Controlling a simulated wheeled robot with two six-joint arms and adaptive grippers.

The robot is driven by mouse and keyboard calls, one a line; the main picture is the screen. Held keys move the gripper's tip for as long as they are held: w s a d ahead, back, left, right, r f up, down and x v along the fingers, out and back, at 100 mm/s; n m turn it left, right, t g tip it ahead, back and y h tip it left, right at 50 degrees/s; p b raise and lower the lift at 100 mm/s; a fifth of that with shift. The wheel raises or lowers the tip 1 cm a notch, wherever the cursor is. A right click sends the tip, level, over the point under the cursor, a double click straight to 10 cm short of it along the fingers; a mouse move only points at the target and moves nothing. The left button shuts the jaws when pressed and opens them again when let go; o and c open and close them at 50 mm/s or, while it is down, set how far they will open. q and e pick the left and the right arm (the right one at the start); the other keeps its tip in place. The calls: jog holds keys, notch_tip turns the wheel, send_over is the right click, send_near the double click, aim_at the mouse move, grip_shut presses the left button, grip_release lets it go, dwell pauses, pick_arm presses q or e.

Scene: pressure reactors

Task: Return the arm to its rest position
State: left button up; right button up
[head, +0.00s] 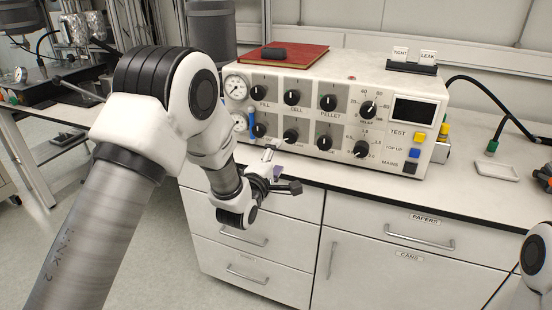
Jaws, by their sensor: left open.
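My left arm (150,135) comes in from the left and reaches across to the front of the control panel box. My left gripper (282,172) is open in front of the panel's lower left part, over the front edge of the counter. I see nothing held in it. Whether it touches the panel or counter is hard to tell. A small part of my right arm (538,262) shows at the right edge; its gripper is out of view.
The cream control panel (340,92) has knobs, gauges and buttons. A red book (283,55) lies on top. The counter (480,205) has a small white tray (496,171) and a black hose (500,115) at right. Drawers (390,230) are below. Another bench (60,95) stands at left.

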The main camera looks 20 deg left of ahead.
pick_arm(q)
jog(key=s+a+f+m+g+p, duration=0.1)
jog(key=s+f+g+p, duration=0.25)
jog(key=s+f, duration=0.6)
jog(key=s+f+m+g+p, duration=0.15)
jog(key=s+f+g, duration=0.45)
jog(key=f, duration=0.7)
jog(key=s+f+m+g+p, duration=0.1)
jog(key=s+f+m+g, duration=0.2)
jog(key=s+m, duration=0.4)
jog(key=s+f+m+g+p, duration=0.1)
jog(key=s+f+m+g, duration=0.2)
jog(key=s, duration=1.8)
jog(key=m+g, duration=0.2)
jog(key=m, duration=0.3)
jog(key=shift+a+f+y, duration=0.15)
jog(key=shift+f+y, duration=0.05)
jog(key=shift+y, duration=0.1)
